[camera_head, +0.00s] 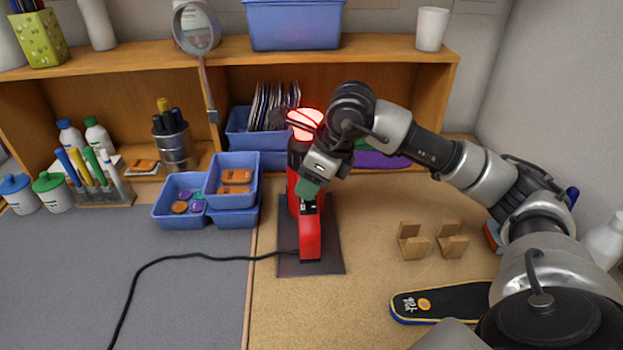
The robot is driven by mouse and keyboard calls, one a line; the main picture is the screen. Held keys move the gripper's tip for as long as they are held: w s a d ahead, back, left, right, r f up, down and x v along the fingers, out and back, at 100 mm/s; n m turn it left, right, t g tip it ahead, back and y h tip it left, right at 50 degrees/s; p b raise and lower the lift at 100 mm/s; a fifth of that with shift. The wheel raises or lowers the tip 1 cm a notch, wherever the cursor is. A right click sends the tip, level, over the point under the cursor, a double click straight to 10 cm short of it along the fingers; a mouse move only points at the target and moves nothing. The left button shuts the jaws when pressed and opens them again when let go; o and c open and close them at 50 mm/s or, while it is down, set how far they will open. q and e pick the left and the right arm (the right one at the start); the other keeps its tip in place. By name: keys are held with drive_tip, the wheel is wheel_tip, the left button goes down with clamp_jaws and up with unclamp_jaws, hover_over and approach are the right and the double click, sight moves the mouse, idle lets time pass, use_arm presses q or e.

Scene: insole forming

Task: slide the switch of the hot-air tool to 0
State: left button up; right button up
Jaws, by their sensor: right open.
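The red hot-air tool (310,236) stands on a dark plate (327,262) on the tan work surface, its black cable running off to the left. Its top end glows red. My right gripper (307,188) is at the tool's body, around the upper part of its handle, and partly covers it. The switch is small, near dark and white marks on the handle just below my fingertips; its position cannot be read. My right gripper is open; whether it touches the tool cannot be told. My left gripper is not in view.
An insole (445,302) lies at the front right, with two wooden blocks (412,242) behind it. Blue bins (180,212) stand left of the tool. A wooden shelf (400,70) runs along the back. The grey mat (180,300) is clear except for the cable.

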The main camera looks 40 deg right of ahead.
drive_tip(key=v, duration=1.1)
drive_tip(key=shift+b, duration=0.35)
